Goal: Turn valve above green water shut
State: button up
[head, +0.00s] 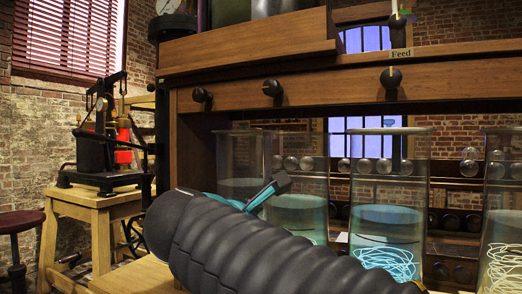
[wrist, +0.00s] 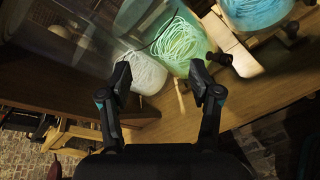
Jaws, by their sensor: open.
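The jar with green water (head: 300,212) stands second from the left in the row and holds pale green coiled strands; it also shows in the wrist view (wrist: 181,42). A dark round valve knob (head: 271,88) sits on the wooden beam above it. Similar knobs sit to its left (head: 202,95) and right (head: 390,78). My gripper (wrist: 164,82) is open and empty in the wrist view, its fingertips apart in front of the white-stranded and green jars. In the head view, a dark and teal part of my gripper (head: 267,190) overlaps the jars, below the knobs.
A blue-water jar (head: 385,218) and a yellow-stranded jar (head: 502,262) stand to the right. A pale jar (head: 243,152) stands left of the green one. The wooden beam (head: 330,92) spans above the jars. A black and red machine (head: 105,145) stands on a wooden bench at left.

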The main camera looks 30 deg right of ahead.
notch_tip(320, 180, up, 11)
jog(key=w+a+n+t+h, duration=0.1)
jog(key=w+a+n+h, duration=0.1)
jog(key=n+h, duration=0.15)
jog(key=n+t+h, duration=0.1)
jog(key=h, duration=0.3)
send_near(269, 88)
jog(key=p+x, duration=0.2)
jog(key=x, duration=0.8)
jog(key=shift+w+d+r, duration=0.1)
jog(key=shift+w+d, duration=0.1)
jog(key=shift+d, duration=0.15)
jog(key=c, duration=1.1)
